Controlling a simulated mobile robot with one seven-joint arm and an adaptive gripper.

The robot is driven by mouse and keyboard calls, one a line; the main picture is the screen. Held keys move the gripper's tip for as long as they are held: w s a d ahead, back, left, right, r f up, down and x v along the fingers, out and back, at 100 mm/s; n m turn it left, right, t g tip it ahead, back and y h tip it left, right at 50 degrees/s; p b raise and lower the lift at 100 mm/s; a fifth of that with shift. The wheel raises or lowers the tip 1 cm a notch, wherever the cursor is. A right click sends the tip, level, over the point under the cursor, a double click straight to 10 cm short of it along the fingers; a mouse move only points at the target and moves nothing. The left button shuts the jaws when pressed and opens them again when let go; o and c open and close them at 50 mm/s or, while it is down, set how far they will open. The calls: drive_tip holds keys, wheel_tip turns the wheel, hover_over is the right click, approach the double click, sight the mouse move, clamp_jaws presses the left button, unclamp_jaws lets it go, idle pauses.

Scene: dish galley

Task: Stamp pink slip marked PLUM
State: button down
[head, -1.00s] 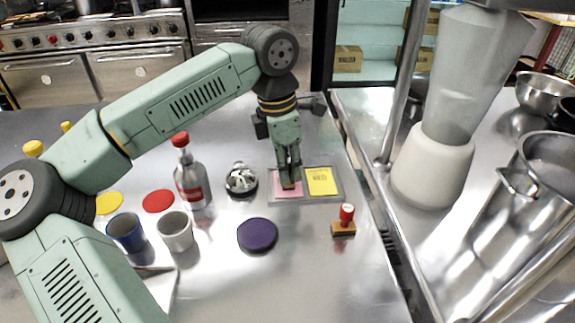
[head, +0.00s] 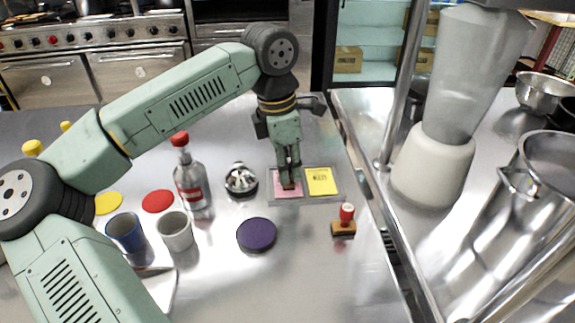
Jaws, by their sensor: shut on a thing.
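A pink slip (head: 289,193) lies in the left part of a shallow grey tray (head: 333,197) on the steel counter. A yellow slip (head: 321,181) with dark print lies beside it on the right. My gripper (head: 288,180) points down over the pink slip and is shut on a small stamp (head: 288,186), mostly hidden by the fingers; its brownish base shows at the slip. I cannot tell whether the base touches the paper. The pink slip's marking is hidden or too small to read. A second stamp with a red knob (head: 346,213) and wooden base stands at front right. A round dark purple pad (head: 257,235) lies in front.
A red-capped bottle (head: 189,178), a metal-topped round item (head: 240,179), a blue cup (head: 126,232) and a pale cup (head: 175,231) stand left of the tray. Red (head: 158,201) and yellow discs lie further left. A blender (head: 436,160) stands on the right counter.

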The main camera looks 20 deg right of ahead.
drive_tip(key=shift+r+p, duration=2.25)
drive_tip(key=shift+r, duration=1.3)
